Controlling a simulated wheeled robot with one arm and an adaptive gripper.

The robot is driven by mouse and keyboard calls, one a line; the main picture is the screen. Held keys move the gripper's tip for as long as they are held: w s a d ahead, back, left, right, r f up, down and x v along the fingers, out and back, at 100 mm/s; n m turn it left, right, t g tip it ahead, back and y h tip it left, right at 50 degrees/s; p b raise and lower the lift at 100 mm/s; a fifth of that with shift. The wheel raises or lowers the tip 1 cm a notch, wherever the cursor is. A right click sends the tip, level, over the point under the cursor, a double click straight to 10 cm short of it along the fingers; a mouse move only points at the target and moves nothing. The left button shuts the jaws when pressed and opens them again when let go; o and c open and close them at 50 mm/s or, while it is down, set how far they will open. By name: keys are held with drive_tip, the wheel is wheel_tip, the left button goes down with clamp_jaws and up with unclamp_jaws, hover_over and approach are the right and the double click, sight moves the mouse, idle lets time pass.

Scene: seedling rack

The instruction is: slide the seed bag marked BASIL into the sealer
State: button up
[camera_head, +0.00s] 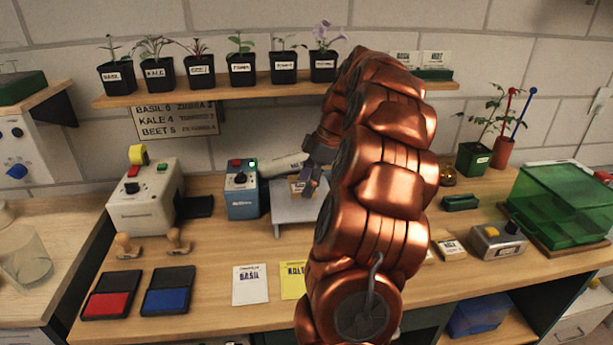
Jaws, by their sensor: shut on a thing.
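My gripper (309,188) is at the white platform beside the blue machine. It is shut on a small tan packet (296,187) with a pale label, whose marking I cannot read. The packet is just above or on the platform; I cannot tell which. The blue machine (242,198), which looks like the sealer, has a dial, a red button and a lit green light. A pale bar (284,166) extends from it behind the packet. The white platform (287,212) stands at its right. A white packet or card marked BASIL (250,291) lies flat at the front of the bench.
A yellow card (291,289) lies beside the white one, partly behind my arm. Red (107,303) and blue (167,300) ink pads lie front left. A grey machine (145,205) stands at left, a green-lidded box (562,200) at right. Potted seedlings line the shelf (215,93).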

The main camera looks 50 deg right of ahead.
drive_tip(key=shift+w+d+f+p, duration=0.15)
drive_tip(key=shift+f+p, duration=0.05)
drive_tip(key=shift+f, duration=0.6)
drive_tip(key=shift+w+d+f+p, duration=0.15)
drive_tip(key=shift+f+p, duration=0.05)
drive_tip(key=shift+f, duration=0.55)
drive_tip(key=shift+w+d+p, duration=0.15)
drive_tip(key=shift+w+p, duration=0.05)
drive_tip(key=shift+p, duration=0.2)
drive_tip(key=shift+w+d+f, duration=0.35)
drive_tip(key=shift+w+f, duration=0.05)
drive_tip(key=shift+w, duration=0.05)
drive_tip(key=shift+w+d, duration=0.45)
drive_tip(key=shift+w, duration=0.05)
drive_tip(key=o, duration=1.2)
drive_tip(key=shift+r, duration=0.1)
